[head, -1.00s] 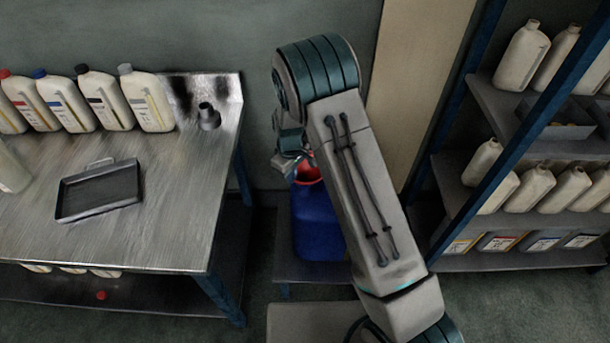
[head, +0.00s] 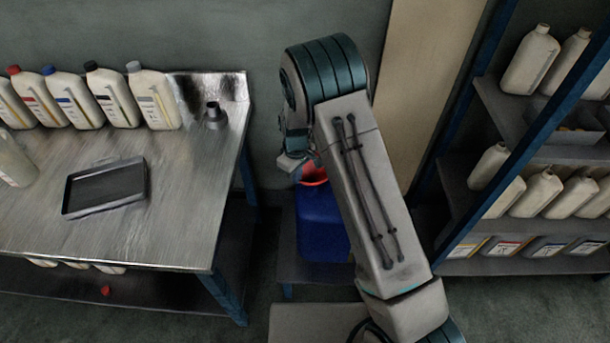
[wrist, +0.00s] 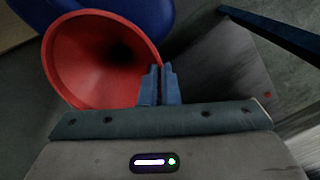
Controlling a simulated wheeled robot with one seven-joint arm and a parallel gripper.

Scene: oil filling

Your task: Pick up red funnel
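The red funnel (wrist: 85,60) fills the upper left of the wrist view, its wide mouth towards the camera. In the head view the funnel (head: 313,174) shows partly at the top of the blue canister (head: 320,225), mostly hidden by my arm. The canister also shows behind the funnel in the wrist view (wrist: 150,12). My gripper (wrist: 162,70) has its two blue fingers close together at the funnel's right rim, with the rim seemingly between them. Whether the funnel's spout sits in the canister is hidden.
A shelf (head: 520,263) with several bottles stands at right. The canister is on a low stand (head: 290,270) between them.

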